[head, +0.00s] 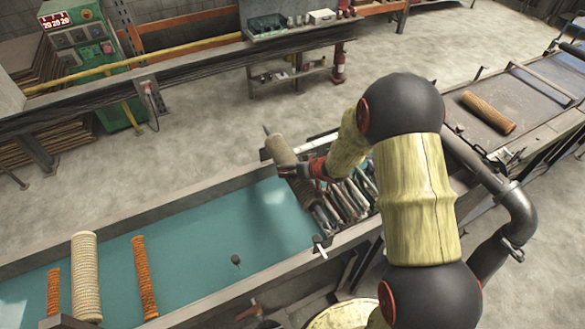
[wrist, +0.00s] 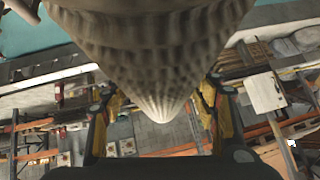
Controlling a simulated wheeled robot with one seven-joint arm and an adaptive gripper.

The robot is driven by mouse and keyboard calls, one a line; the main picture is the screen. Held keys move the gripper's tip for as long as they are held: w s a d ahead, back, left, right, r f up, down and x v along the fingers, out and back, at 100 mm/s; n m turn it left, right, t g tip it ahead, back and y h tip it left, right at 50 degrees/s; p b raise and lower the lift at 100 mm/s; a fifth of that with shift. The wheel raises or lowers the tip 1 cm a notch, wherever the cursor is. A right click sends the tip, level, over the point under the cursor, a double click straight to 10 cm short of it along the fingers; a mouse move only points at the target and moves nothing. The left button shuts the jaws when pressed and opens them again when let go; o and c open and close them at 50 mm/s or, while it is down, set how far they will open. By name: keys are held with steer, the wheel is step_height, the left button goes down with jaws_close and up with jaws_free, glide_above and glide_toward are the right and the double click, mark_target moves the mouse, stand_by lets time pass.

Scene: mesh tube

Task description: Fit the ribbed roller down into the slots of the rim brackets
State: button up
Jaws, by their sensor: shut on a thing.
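The ribbed roller (head: 281,152) is grey-brown, with a thin pin at its far end. My gripper (head: 298,171) is shut on it near its middle and holds it across the conveyor line, over the end of the teal belt. In the wrist view the roller (wrist: 155,50) fills the top middle between the fingers (wrist: 155,115), and its ribbed taper points away. A pale bracket (head: 318,243) stands on the near rim. The far-rim bracket is not clear behind the roller. I cannot tell whether the roller touches either bracket; its near end looks apart from the near one.
Several bare metal rollers (head: 345,203) lie right of the held roller. The teal belt (head: 215,230) carries a pale ribbed cylinder (head: 85,275) and two orange ones at left. Another orange cylinder (head: 488,112) lies on the right-hand belt. A railing (head: 150,100) runs behind.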

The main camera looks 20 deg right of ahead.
step_height(320, 180, down, 12)
steer(key=b, duration=0.7)
steer(key=shift+r, duration=0.25)
stand_by(1.4)
steer(key=shift+f+b, duration=0.1)
steer(key=shift+b, duration=0.2)
steer(key=o, duration=2)
steer(key=shift+s+f, duration=0.15)
steer(key=v, duration=1.2)
